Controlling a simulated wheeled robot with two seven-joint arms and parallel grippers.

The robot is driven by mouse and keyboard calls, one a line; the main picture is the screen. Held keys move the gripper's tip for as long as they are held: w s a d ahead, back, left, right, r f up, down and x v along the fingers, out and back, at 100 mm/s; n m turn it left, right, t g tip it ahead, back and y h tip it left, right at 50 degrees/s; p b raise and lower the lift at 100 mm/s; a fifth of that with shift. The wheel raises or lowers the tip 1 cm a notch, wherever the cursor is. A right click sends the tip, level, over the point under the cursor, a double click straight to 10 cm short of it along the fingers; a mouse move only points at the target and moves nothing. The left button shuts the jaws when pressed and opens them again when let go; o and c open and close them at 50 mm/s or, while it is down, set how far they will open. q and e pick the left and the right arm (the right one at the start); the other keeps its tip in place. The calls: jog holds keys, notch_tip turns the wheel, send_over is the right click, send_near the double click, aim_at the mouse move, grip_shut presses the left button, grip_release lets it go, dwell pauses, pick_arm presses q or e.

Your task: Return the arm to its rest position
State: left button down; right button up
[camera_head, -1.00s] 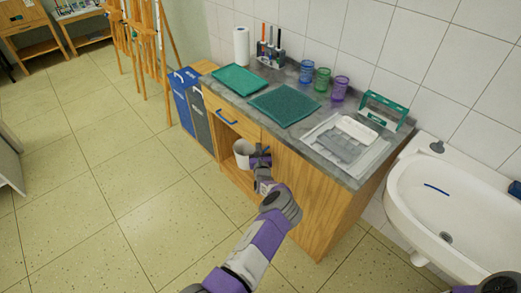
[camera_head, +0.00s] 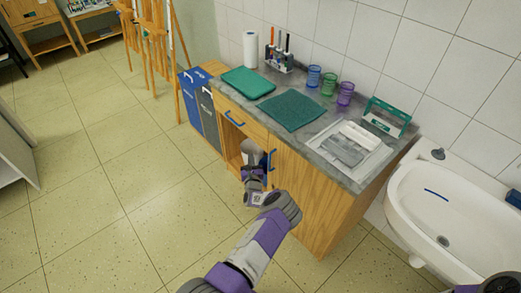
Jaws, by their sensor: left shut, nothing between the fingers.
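My left arm reaches up from the bottom of the head view, with its purple and white forearm and grey elbow joint in front of the wooden cabinet (camera_head: 300,195). My left gripper (camera_head: 250,149) is shut and empty, in front of the cabinet's open compartment. It is beside the blue door handle (camera_head: 271,165), apart from it as far as I can tell. The gripper and wrist cover most of the white container in the compartment. My right gripper is not in view.
The countertop holds green trays (camera_head: 291,111), coloured cups (camera_head: 329,84), a paper roll (camera_head: 250,50) and a white tray (camera_head: 352,148). A sink (camera_head: 440,215) is at the right, blue and grey bins (camera_head: 199,105) at the left.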

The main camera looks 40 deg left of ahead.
pick_arm(q)
jog(key=s, duration=0.2)
jog(key=s+a+p, duration=0.1)
jog(key=s, duration=0.2)
jog(key=shift+a+f, duration=0.1)
jog(key=shift+a, duration=0.05)
